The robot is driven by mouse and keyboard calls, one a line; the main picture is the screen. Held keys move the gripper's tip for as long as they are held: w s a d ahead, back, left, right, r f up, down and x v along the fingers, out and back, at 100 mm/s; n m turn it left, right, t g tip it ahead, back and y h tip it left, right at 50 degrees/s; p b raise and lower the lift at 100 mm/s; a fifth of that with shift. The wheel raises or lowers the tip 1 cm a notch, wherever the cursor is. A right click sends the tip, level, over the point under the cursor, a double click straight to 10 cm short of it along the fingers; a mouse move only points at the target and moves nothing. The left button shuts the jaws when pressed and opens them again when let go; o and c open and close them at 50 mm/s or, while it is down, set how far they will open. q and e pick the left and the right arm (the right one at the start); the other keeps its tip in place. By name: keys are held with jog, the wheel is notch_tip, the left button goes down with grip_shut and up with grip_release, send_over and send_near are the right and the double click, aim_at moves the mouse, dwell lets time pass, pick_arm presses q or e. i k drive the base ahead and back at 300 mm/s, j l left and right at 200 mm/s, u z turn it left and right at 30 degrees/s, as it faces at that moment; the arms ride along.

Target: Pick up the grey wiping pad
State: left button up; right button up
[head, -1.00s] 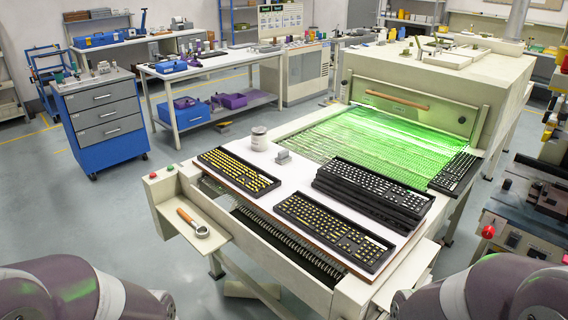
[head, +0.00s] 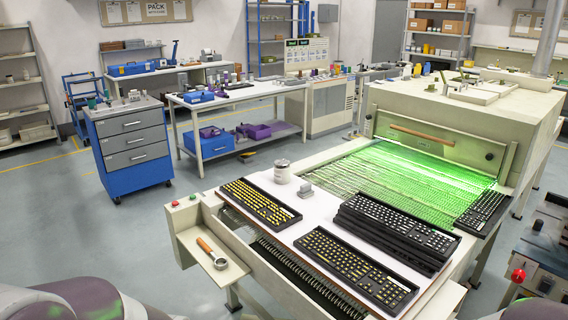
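A small grey block (head: 305,191), which looks like the grey wiping pad, sits on the white board (head: 322,214) at the front of the conveyor machine. It is just right of a pale lidded jar (head: 282,171) and behind the keyboards. Nothing covers it. Only parts of my arms show at the bottom left and bottom right edges. Neither gripper is in view, so their distance from the pad cannot be seen.
A yellow-lettered keyboard (head: 260,203), a front keyboard (head: 353,270) and a keyboard stack (head: 397,229) crowd the board. A side shelf (head: 190,246) holds a wooden-handled tool (head: 212,254). The green-lit mesh belt (head: 400,180) runs into the oven (head: 440,125). Floor at left is clear.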

aim_at(305, 191)
jog(key=i+j, duration=0.35)
jog(key=i, duration=0.15)
jog(key=i+j+u, duration=0.1)
jog(key=i+j, duration=0.25)
jog(key=i, duration=0.15)
jog(key=i+j, duration=0.3)
jog(key=i, duration=0.25)
jog(key=i+j, duration=0.3)
jog(key=i, duration=0.2)
jog(key=i+j+u, duration=0.1)
jog(key=i+j, duration=0.2)
jog(key=i, duration=0.25)
